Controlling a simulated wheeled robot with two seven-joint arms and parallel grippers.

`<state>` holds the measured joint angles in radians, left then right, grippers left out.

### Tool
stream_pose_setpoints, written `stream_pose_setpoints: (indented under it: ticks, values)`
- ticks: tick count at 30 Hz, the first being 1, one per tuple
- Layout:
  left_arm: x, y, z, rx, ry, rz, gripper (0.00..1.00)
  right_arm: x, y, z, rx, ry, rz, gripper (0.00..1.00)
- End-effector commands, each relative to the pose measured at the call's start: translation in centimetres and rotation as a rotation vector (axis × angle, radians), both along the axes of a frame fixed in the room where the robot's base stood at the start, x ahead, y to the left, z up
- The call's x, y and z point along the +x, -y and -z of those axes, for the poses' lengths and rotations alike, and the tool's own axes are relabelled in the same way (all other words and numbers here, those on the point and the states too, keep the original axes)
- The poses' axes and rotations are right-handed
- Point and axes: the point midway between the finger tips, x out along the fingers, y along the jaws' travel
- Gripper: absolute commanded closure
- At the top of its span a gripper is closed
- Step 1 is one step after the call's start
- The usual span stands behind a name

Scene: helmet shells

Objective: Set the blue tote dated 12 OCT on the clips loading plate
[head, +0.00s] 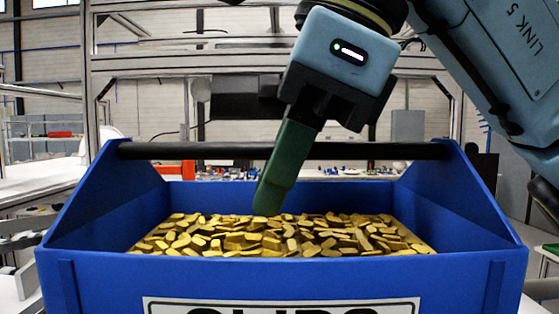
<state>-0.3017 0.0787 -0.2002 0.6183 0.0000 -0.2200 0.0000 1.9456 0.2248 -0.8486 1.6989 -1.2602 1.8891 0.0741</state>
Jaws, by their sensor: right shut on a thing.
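A large blue tote (180,282) fills the lower middle of the head view, close to me. It is full of small yellow clips (290,238) and has a black handle bar (370,151) across its top. A white label (280,306) on its front is cut off by the lower picture edge; only the tops of its letters show, and no date is visible. My right gripper (271,196) comes from above, shut on the handle bar, with a green finger slanting down in front of it. My left gripper is not in view. I cannot make out a loading plate.
Behind the tote stands a metal frame (270,62). A bench with small parts (340,172) and an orange-red piece (189,170) show beyond the bar. Pale surfaces lie at the far left. What is under the tote is hidden.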

Motion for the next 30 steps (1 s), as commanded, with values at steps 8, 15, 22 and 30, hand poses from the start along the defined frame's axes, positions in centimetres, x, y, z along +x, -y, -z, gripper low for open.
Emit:
stream_pose_setpoints:
  ticks: [8, 15, 22, 30]
  values:
    - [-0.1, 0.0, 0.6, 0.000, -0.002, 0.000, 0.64, 0.0, 0.0, 0.7, 0.003, 0.001, 0.000, 1.00]
    - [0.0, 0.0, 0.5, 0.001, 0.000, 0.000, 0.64, 0.0, 0.0, 0.6, 0.002, 0.001, 0.000, 1.00]
    - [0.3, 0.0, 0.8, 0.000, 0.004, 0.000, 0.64, 0.0, 0.0, 1.0, 0.002, 0.001, 0.000, 1.00]
    - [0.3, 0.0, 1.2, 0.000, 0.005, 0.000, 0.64, 0.0, 0.0, 1.5, 0.002, 0.001, 0.000, 1.00]
